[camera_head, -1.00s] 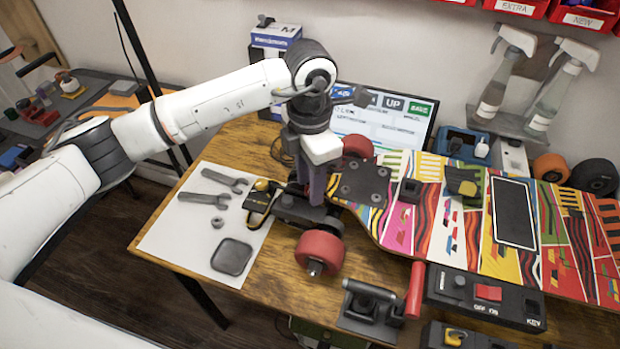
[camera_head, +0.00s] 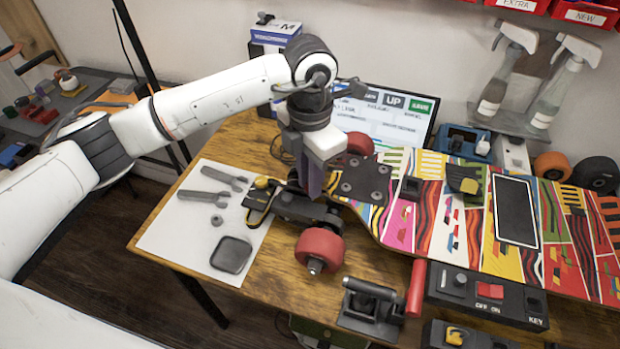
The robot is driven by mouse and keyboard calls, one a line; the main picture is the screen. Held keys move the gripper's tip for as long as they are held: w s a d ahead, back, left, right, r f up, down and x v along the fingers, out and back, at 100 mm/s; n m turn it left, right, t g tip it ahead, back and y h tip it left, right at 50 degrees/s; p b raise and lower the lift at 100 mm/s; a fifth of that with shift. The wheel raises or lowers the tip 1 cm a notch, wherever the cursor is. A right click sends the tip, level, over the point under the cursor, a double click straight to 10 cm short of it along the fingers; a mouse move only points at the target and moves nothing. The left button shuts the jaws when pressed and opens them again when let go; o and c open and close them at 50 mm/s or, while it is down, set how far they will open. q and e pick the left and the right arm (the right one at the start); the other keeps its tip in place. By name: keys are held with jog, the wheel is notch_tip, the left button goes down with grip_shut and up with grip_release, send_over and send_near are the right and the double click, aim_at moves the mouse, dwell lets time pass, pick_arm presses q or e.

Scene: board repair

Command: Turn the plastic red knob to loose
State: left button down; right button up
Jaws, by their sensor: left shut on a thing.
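My left gripper (camera_head: 314,186) points down at the truck (camera_head: 300,208) at the left end of the colourful skateboard (camera_head: 455,207). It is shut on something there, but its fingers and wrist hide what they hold. No red knob shows clearly at the fingertips. One red wheel (camera_head: 320,246) of the truck faces the table's front, and the other red wheel (camera_head: 360,144) is behind the gripper. A red switch (camera_head: 490,290) marked OFF and ON sits on a black box (camera_head: 455,290) at the front right. My right gripper is out of view.
Wrenches (camera_head: 205,197) and a dark square pad (camera_head: 232,254) lie on a white sheet (camera_head: 180,235) at left. A tape measure (camera_head: 260,200) is close to the truck. A black clamp with a red handle (camera_head: 416,288) stands at the front. A monitor (camera_head: 400,120) stands behind.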

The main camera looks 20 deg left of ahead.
pick_arm(q)
jog(key=n+b, duration=0.1)
jog(key=n, duration=0.2)
jog(key=shift+n, duration=0.3)
jog(key=n, duration=0.4)
jog(key=shift+n+b, duration=0.3)
jog(key=shift+b, duration=0.05)
jog(key=n, duration=0.4)
jog(key=shift+r+n, duration=0.1)
jog(key=shift+n, duration=1.7)
jog(key=c, duration=1.7)
grip_release()
jog(key=shift+o, duration=0.2)
